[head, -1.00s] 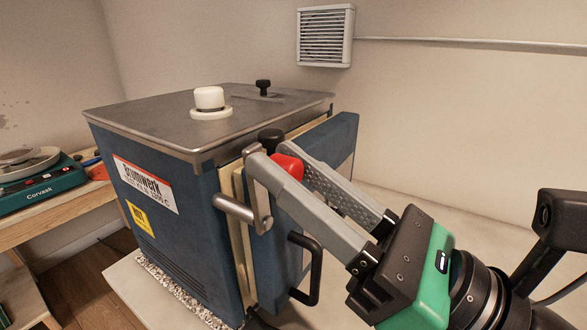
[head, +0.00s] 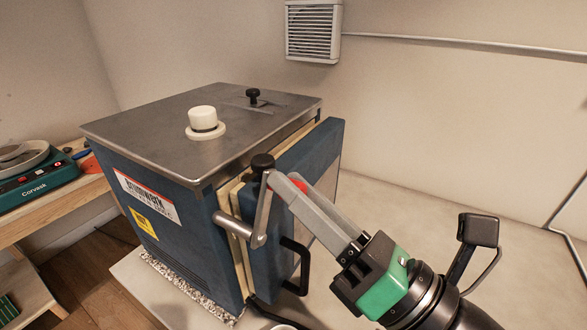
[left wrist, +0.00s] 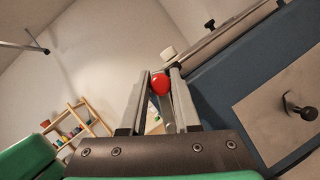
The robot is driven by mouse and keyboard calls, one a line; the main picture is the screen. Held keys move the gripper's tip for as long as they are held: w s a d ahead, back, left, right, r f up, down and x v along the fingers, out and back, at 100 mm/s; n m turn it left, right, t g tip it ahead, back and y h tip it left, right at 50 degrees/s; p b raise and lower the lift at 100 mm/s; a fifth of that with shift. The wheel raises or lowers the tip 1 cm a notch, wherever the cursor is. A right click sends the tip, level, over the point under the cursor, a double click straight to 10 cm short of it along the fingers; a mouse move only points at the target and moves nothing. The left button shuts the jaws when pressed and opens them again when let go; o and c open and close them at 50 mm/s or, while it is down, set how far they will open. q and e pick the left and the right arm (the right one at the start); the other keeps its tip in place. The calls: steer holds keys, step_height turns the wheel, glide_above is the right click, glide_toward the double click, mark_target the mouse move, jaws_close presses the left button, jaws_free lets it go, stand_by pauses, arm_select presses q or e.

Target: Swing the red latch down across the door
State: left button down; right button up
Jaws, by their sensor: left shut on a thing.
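The blue kiln (head: 150,190) has a blue door (head: 315,160) on its right side, with a cream edge showing between door and body. The grey latch lever (head: 261,212) rises from a thick horizontal metal rod (head: 232,224), its top leaning slightly right. Its red knob (head: 301,186) is partly hidden by my left gripper (head: 288,184), which reaches in from the lower right and is shut on it. The left wrist view shows the red knob (left wrist: 160,85) between the two grey fingers. My right gripper is not in view.
A black knob (head: 262,162) is just behind the lever. A white knob (head: 203,120) stands on the kiln top. The pale surface (head: 410,205) right of the kiln is largely clear.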

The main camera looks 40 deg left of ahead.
arm_select(q)
steer(key=shift+w+a+f+m+t+h+p, duration=0.1)
steer(key=shift+w+f+m+t+h+p, duration=0.1)
steer(key=shift+m+p, duration=0.25)
steer(key=shift+w+f+m+t+h+p, duration=0.1)
steer(key=shift+w+m+p, duration=0.15)
steer(key=shift+m, duration=0.3)
steer(key=c, duration=0.7)
jaws_free()
steer(key=shift+o, duration=0.2)
steer(key=p+v, duration=0.1)
steer(key=v, duration=1)
steer(key=shift+d, duration=0.3)
steer(key=shift+a+p, duration=0.1)
steer(key=shift+p, duration=0.2)
